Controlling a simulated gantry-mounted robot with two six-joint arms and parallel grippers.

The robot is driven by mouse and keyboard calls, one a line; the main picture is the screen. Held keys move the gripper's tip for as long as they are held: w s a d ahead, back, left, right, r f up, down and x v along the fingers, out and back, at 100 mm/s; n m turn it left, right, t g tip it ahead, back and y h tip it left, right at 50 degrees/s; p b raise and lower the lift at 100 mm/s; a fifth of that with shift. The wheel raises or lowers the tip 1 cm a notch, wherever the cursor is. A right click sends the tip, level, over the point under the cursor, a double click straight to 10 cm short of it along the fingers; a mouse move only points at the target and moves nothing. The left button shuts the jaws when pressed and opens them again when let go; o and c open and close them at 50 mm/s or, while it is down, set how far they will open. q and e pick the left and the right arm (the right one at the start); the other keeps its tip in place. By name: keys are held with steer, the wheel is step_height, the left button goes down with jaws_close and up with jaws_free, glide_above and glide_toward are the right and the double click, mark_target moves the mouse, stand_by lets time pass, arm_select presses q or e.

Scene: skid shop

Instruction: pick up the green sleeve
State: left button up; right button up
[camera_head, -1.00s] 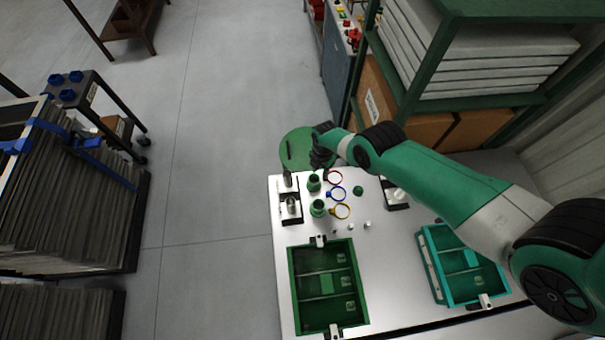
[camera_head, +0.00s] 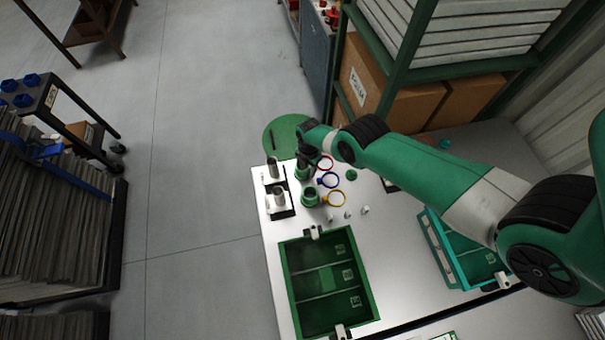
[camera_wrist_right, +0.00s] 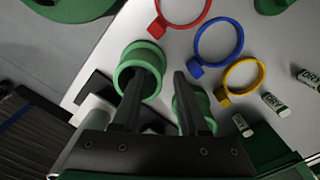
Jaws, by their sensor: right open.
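Two green sleeves stand on the white table. The far sleeve (camera_head: 301,174) is partly hidden by my right gripper (camera_head: 304,160); the near sleeve (camera_head: 310,197) is in plain view. In the right wrist view my right gripper (camera_wrist_right: 160,73) is open and empty. Its left finger crosses in front of the far sleeve (camera_wrist_right: 153,84); its right finger crosses in front of the near sleeve (camera_wrist_right: 203,104). I cannot tell whether a finger touches either sleeve. My left gripper is not in view.
Red (camera_head: 325,163), blue (camera_head: 329,180) and yellow (camera_head: 337,199) rings lie right of the sleeves. Metal posts (camera_head: 279,196) on dark bases stand to their left. A green compartment tray (camera_head: 284,275) is nearer, a teal tray (camera_head: 437,255) at right. Shelving (camera_head: 409,75) stands behind.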

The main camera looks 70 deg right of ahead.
steer(key=shift+f, duration=0.85)
arm_select(q)
steer(key=shift+f, duration=0.7)
arm_select(e)
steer(key=shift+r, duration=0.2)
steer(key=shift+c, duration=0.3)
jaws_close()
arm_select(q)
steer(key=shift+r, duration=0.15)
arm_select(e)
steer(key=shift+r, duration=0.1)
step_height(320, 180, up, 4)
steer(key=p, duration=0.4)
arm_select(q)
step_height(320, 180, up, 24)
steer(key=p, duration=2)
steer(key=shift+r, duration=0.15)
arm_select(e)
steer(key=s+a+r, duration=0.3)
steer(key=a+r, duration=0.1)
steer(key=a, duration=0.2)
steer(key=s+a+r, duration=0.3)
steer(key=a+r, duration=0.1)
steer(key=a, duration=0.2)
steer(key=shift+a+r, duration=0.35)
steer(key=shift+r, duration=0.05)
